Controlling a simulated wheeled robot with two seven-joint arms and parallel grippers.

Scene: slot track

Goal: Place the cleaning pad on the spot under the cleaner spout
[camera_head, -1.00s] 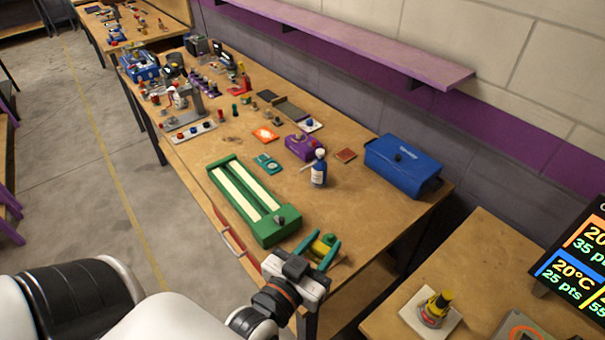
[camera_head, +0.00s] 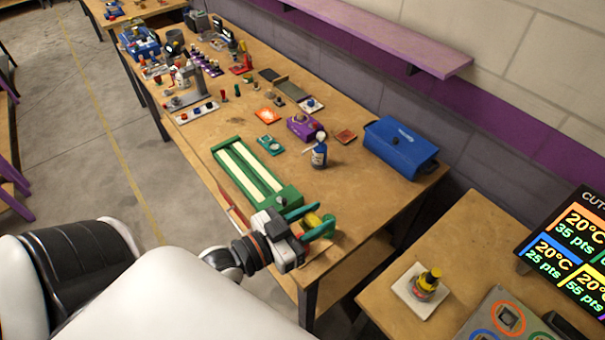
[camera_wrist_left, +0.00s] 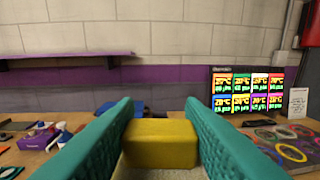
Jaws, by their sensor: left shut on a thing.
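My left gripper (camera_head: 320,219) has teal fingers and is shut on a yellow block (camera_head: 313,220), which may be the cleaning pad. It is beside the near end of the green track (camera_head: 288,196), at the table's front edge. In the left wrist view the yellow block (camera_wrist_left: 160,142) sits between the fingers, with a paler part below it. A dark blue bottle with a white spout (camera_head: 319,155) stands farther back on the table. I cannot make out the spot under its spout. My right gripper is not in view.
A blue box (camera_head: 400,150), a purple device (camera_head: 305,127) and a reddish square (camera_head: 345,136) lie behind. A yellow bottle (camera_head: 428,281) stands on a white plate (camera_head: 408,294) on the second table. Bare wood (camera_head: 350,185) lies right of the track.

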